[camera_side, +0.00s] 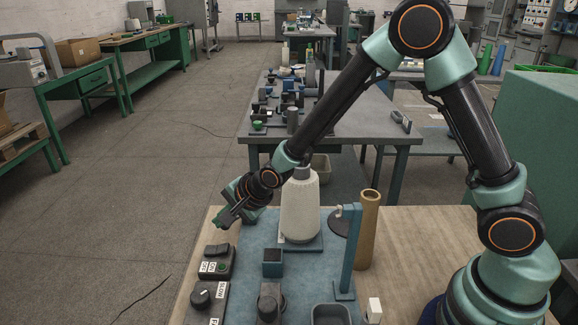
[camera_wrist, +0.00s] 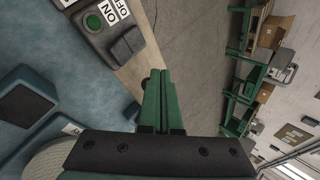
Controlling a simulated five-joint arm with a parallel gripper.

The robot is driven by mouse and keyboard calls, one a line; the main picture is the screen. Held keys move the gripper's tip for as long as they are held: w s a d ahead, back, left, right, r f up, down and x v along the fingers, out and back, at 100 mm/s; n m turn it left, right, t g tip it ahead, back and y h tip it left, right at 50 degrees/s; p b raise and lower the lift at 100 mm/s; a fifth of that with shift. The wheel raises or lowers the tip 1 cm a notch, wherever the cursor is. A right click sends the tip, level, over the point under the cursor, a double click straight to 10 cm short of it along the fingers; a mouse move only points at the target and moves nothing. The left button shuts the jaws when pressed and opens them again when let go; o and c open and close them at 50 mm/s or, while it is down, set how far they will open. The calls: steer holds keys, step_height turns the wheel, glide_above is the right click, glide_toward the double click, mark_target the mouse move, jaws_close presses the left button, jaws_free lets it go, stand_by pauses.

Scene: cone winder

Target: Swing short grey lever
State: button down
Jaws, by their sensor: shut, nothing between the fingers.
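My gripper (camera_side: 224,220) is shut and empty. It hangs in the air at the left edge of the bench, beyond the switch box and left of the cream yarn cone (camera_side: 299,208). In the wrist view its green fingers (camera_wrist: 160,78) lie together. No part is clearly the short grey lever; a dark, lever-like part (camera_side: 268,302) stands on the blue mat at the front, apart from my gripper. The switch box (camera_side: 217,262) carries ON and OFF labels and a green button; it also shows in the wrist view (camera_wrist: 108,30).
A blue block (camera_side: 272,262) sits on the mat, also in the wrist view (camera_wrist: 22,95). A box with a black knob (camera_side: 203,295) is at front left. A blue post (camera_side: 349,250), brown tube (camera_side: 367,228) and dark tray (camera_side: 331,315) are at right. The floor is beyond the bench's left edge.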

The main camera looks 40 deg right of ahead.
steer(key=a+v, duration=0.1)
steer(key=v, duration=0.3)
steer(key=w+d+r+m+g+h, duration=0.2)
steer(key=d+m+g, duration=0.35)
steer(key=m, duration=0.95)
steer(key=shift+t, duration=0.25)
steer(key=x, duration=0.9)
steer(key=shift+s+f, duration=0.2)
steer(key=shift+f, duration=0.1)
steer(key=shift+w+a, duration=0.25)
steer(key=shift+w, duration=0.4)
steer(key=shift+w+a, duration=0.25)
steer(key=shift+w, duration=0.4)
